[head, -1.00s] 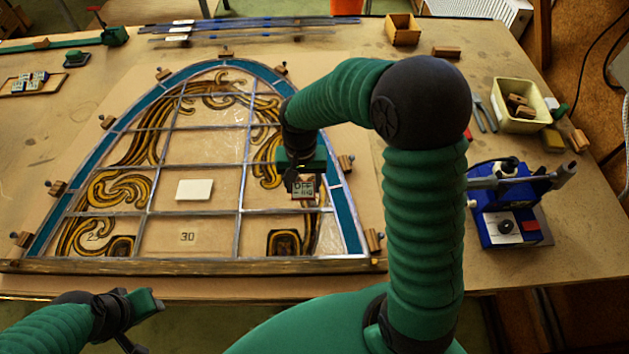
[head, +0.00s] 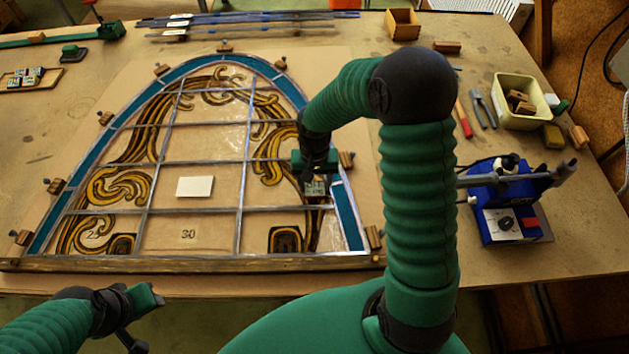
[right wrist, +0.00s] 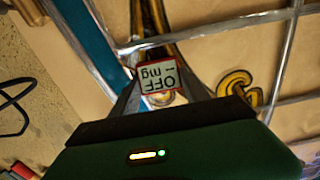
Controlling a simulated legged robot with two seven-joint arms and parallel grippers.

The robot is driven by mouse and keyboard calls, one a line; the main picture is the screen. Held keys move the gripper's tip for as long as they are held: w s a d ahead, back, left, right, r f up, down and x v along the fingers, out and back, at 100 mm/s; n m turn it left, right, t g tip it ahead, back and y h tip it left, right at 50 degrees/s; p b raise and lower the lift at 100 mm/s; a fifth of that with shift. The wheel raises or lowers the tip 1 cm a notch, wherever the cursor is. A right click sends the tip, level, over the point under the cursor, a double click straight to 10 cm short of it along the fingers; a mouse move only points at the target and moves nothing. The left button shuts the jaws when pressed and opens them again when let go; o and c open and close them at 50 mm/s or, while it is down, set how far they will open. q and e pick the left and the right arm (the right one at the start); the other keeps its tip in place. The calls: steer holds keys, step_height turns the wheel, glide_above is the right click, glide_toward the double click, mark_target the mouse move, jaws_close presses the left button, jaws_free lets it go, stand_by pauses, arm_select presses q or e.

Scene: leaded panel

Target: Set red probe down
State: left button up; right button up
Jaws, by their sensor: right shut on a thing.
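The red probe (head: 316,189) is a small block with a red-edged display face. In the right wrist view the fingers (right wrist: 160,92) flank the probe. I cannot tell whether its underside touches the panel. My left gripper (head: 143,318) is at the lower left, off the table's front edge, and its jaw opening is unclear.
A white card (head: 195,187) lies on the panel, and wooden blocks (head: 346,160) line its curved edge. At the right are a blue device (head: 500,208), a cream bin (head: 514,92), pliers (head: 480,107) and a red-handled tool (head: 463,119). Bare table lies around them.

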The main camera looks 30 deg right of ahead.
steer(key=shift+a+f, duration=0.1)
steer(key=shift+a, duration=0.05)
steer(key=o, duration=1.4)
steer(key=shift+a, duration=0.15)
steer(key=shift+c, duration=0.2)
